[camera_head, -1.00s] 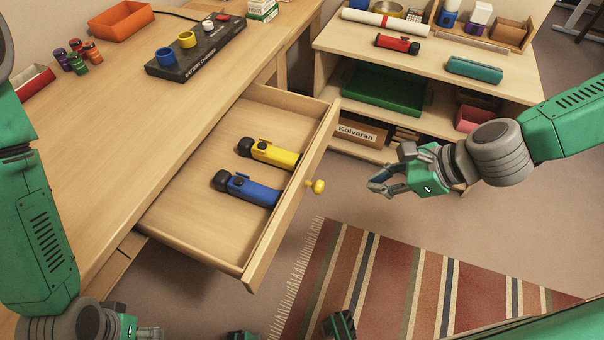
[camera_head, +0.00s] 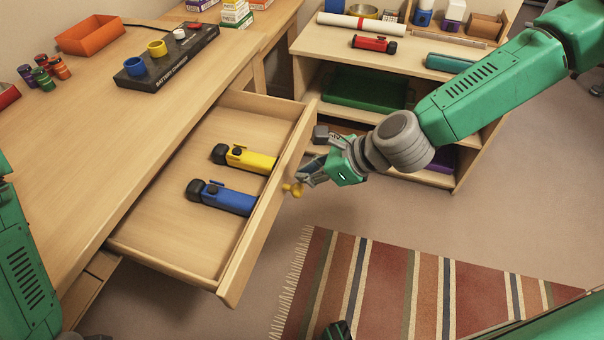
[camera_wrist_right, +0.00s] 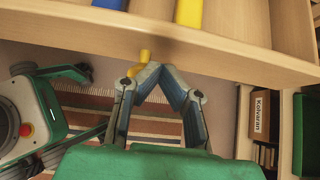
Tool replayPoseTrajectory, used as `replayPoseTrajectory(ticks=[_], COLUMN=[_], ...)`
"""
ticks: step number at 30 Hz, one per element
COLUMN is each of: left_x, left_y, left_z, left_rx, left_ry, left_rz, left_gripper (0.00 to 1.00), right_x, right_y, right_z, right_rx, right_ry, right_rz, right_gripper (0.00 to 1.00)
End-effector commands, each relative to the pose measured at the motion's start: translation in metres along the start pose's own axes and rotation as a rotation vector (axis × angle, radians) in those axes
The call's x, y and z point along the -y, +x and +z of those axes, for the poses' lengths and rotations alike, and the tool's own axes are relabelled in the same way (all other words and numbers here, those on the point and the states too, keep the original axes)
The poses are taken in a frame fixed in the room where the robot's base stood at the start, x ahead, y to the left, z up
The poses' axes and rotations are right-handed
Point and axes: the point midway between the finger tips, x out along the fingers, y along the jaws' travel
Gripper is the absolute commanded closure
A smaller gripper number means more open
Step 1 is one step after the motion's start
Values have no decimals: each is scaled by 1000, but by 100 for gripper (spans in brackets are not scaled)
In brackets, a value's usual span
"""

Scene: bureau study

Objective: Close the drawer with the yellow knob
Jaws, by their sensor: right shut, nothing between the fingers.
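The wooden drawer (camera_head: 262,234) is pulled out of the desk. Its yellow knob (camera_head: 293,190) sits on the front panel, and it also shows in the right wrist view (camera_wrist_right: 145,56). A yellow flashlight (camera_head: 247,159) and a blue flashlight (camera_head: 224,197) lie inside. My right gripper (camera_head: 303,178) is shut and empty, just outside the drawer front beside the knob. In the right wrist view its fingertips (camera_wrist_right: 153,68) meet close to the knob and the drawer's lower edge; I cannot tell if they touch. My left arm shows at the left edge of the head view, but its gripper cannot be made out.
A low shelf (camera_head: 318,45) with a red flashlight (camera_head: 373,43) stands behind my right arm. A striped rug (camera_head: 385,283) lies on open floor.

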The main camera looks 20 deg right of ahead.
Motion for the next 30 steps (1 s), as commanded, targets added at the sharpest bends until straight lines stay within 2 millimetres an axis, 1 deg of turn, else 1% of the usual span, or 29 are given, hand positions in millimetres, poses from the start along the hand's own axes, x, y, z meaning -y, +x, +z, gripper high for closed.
replayPoseTrajectory(ticks=[4, 15, 19, 23, 26, 30], left_x=[0, 0, 0, 0, 0, 0], left_y=[2, 1, 1, 0, -1, -3], left_z=[0, 0, 0, 0, 0, 0], left_rx=[0, 0, 0, 0, 0, 0], left_ry=[0, -1, -1, 0, 0, -1], left_rz=[0, -1, 0, 0, 0, 0], left_gripper=[43, 43, 43, 43, 43, 43], right_x=[-1, 0, 0, -1, -2, -3], right_y=[7, 6, 10, 22, 36, 63], right_z=[6, 6, 9, 20, 33, 57], right_rx=[-3, 0, -1, -1, -2, -3], right_ry=[-2, 0, 0, -2, -2, -5], right_rz=[-1, 1, 2, 2, 1, 2], right_gripper=[100, 100, 100, 100, 100, 100])
